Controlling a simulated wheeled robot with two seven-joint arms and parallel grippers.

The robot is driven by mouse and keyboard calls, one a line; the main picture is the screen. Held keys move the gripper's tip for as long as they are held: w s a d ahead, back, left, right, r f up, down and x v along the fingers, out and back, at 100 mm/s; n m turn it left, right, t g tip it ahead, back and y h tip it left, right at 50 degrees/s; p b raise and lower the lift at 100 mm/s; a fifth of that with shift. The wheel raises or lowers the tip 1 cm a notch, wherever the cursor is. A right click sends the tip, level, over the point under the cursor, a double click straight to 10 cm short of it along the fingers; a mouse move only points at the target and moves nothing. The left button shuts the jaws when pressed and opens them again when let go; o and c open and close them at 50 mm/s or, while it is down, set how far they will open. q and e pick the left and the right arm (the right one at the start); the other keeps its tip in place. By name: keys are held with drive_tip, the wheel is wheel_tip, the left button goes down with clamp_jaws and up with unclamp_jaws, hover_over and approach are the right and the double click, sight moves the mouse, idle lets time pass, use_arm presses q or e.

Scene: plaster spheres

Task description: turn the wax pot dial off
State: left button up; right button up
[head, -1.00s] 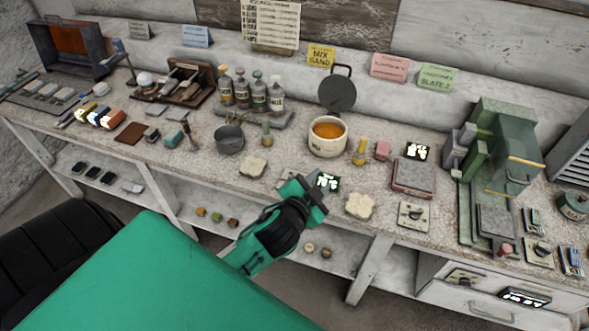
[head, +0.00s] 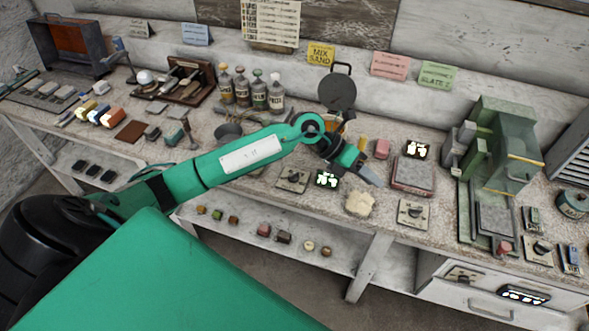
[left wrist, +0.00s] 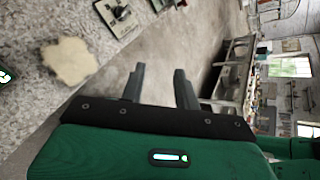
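The wax pot (head: 340,127) is mostly hidden behind my left arm in the head view; a bit of its orange wax shows. A dial plate with a dark knob (head: 293,179) lies on the bench in front of it, left of a lit display (head: 327,180). Another dial plate (head: 414,213) lies further right and seems to show at the top of the left wrist view (left wrist: 118,14). I cannot tell the knobs' settings. My left gripper (head: 373,178) is above the bench, right of the display; its fingers (left wrist: 158,82) are apart and empty. My right gripper is out of view.
A cream scalloped pad (head: 360,204) lies near the front edge, below my left gripper. A grey slab on a reddish base (head: 413,174) is to its right, and a green machine (head: 503,150) stands further right. Bottles (head: 250,90) stand behind my left arm.

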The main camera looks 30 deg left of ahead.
use_arm(q)
drive_tip(key=w+a+f+g+y, duration=0.1)
drive_tip(key=w+a+f+y, duration=0.15)
drive_tip(key=a+y, duration=0.45)
drive_tip(key=r+g+y, duration=0.1)
drive_tip(key=y, duration=0.3)
hover_over(294, 173)
drive_tip(key=shift+n, duration=0.3)
wheel_tip(294, 173, down, 12)
drive_tip(key=p, duration=0.4)
drive_tip(key=shift+f, duration=0.75)
clamp_jaws()
